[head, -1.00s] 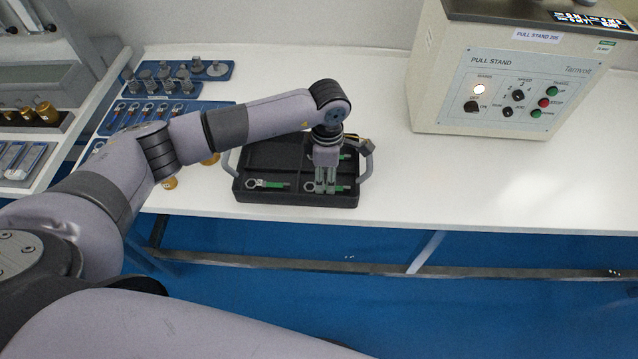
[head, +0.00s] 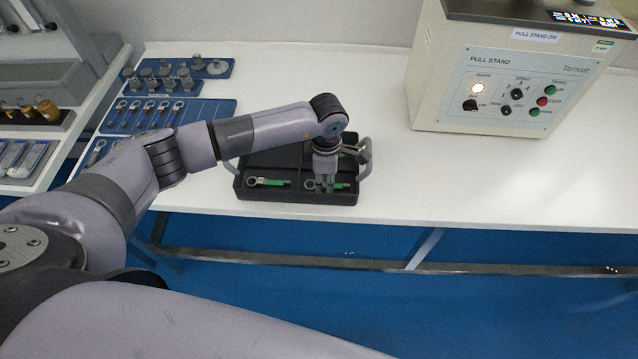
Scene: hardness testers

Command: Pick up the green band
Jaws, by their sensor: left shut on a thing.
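A black tray (head: 296,199) with compartments stands on the white bench. In its front left compartment lies a small tool with a ring end and a green band (head: 276,183). In the front right compartment lies a similar ring-ended tool (head: 309,185), with green showing around my fingertips. My left gripper (head: 325,186) points down into this compartment and is shut on the green band there. The fingers hide part of the band. The tool appears low in the tray; I cannot tell whether it touches the floor. My right gripper is not in view.
The tray has a grey handle (head: 366,160) at its right end. Blue racks (head: 180,112) with small parts stand behind left. A beige pull stand (head: 500,90) stands at the back right. The bench right of the tray is clear.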

